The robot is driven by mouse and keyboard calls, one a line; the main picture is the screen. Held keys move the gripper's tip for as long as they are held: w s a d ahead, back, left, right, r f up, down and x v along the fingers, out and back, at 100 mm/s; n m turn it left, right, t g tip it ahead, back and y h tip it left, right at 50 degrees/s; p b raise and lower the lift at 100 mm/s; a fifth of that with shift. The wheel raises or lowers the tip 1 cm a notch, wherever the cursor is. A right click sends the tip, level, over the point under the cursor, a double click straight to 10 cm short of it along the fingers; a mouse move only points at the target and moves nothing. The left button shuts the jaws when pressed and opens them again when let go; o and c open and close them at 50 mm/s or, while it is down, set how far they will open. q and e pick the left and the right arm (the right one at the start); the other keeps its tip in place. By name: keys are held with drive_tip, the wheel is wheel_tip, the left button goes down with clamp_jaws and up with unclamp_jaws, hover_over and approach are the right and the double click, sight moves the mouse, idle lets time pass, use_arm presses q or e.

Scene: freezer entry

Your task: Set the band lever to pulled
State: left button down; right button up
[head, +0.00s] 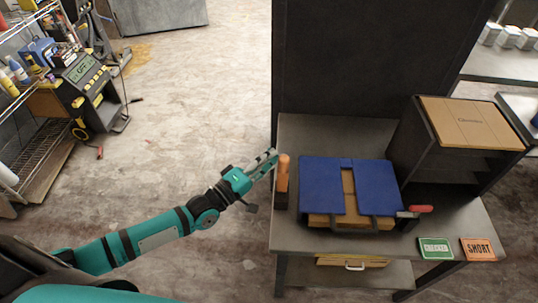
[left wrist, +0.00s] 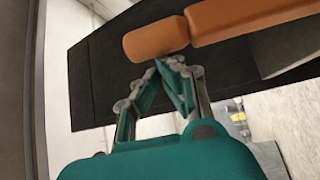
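An upright orange handle (head: 283,168) stands at the left edge of the bench, left of a box with a blue cover (head: 322,183); I take it as the band lever. It also shows large in the left wrist view (left wrist: 155,40), with a rounded end and a longer part. My left gripper (head: 274,156) is just left of the handle in the head view. Its fingertips (left wrist: 170,62) meet right by the rounded end, with nothing between them; contact cannot be told. A red-handled lever (head: 420,209) sticks out at the box's right. My right gripper is not in view.
The metal bench (head: 325,245) holds a dark cabinet with a wooden top (head: 465,120), a green sign (head: 434,248) and an orange "SHORT" sign (head: 478,249). A dark panel (head: 370,60) rises behind. A wire shelf (head: 38,150) is far left.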

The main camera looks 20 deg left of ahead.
use_arm(q)
drive_tip(key=s+d+f+m+h+b, duration=0.1)
drive_tip(key=s+f+m+h+b, duration=0.1)
drive_tip(key=b, duration=0.5)
drive_tip(key=s+d+f+m+t+h+b, duration=0.1)
drive_tip(key=s+d+f+m+h+b, duration=0.1)
drive_tip(key=s+m+h+b, duration=0.3)
drive_tip(key=s+f+m+b, duration=0.1)
drive_tip(key=s+m, duration=0.1)
drive_tip(key=s, duration=0.1)
drive_tip(key=shift+m+h+b, duration=0.3)
drive_tip(key=shift+b, duration=0.05)
drive_tip(key=shift+w+r, duration=0.1)
drive_tip(key=shift+r, duration=0.05)
